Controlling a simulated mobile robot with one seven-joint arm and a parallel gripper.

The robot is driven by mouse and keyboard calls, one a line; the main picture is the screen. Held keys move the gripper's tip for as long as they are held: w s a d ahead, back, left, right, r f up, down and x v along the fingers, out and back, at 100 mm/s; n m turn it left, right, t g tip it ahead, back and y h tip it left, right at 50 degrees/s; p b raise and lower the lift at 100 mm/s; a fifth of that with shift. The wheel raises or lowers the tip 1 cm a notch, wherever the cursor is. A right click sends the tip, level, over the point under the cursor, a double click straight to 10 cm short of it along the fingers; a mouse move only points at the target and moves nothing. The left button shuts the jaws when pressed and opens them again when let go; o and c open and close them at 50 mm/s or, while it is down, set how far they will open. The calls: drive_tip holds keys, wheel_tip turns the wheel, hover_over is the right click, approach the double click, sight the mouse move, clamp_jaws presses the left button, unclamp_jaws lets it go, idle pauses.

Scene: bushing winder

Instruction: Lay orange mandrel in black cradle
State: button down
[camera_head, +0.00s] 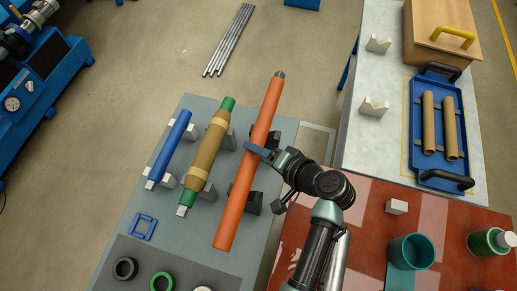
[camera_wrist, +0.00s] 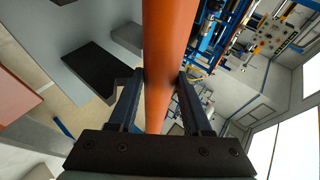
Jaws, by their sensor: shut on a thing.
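The orange mandrel (camera_head: 239,207) is a long rod with a grey tip at its far end, slanting across the right part of the grey table. My gripper (camera_head: 259,150) is shut around it near its middle. In the wrist view the mandrel (camera_wrist: 169,40) runs between both fingers of my gripper (camera_wrist: 163,85). A black cradle block (camera_head: 254,204) shows just right of the mandrel's near half; the mandrel hides part of the support area. The mandrel looks raised over the table, but its exact height and any contact with the cradle cannot be told.
A blue mandrel (camera_head: 170,146) and a tan-wrapped green mandrel (camera_head: 206,151) lie in grey cradles to the left. A blue square frame (camera_head: 143,226) and rings lie in front. A blue tray (camera_head: 416,160) holds two tan tubes. A teal cup (camera_head: 411,252) stands on the red table.

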wheel_tip(320, 180, down, 7)
drive_tip(key=b, duration=0.5)
drive_tip(key=shift+b, duration=0.35)
drive_tip(key=shift+f+b, duration=0.3)
drive_tip(key=shift+f, duration=0.15)
idle(0.5)
drive_tip(key=shift+c, duration=1.5)
unclamp_jaws()
drive_tip(key=shift+o, duration=0.2)
drive_tip(key=shift+f, duration=0.25)
drive_tip(key=b+v, duration=0.1)
drive_tip(key=v, duration=1.2)
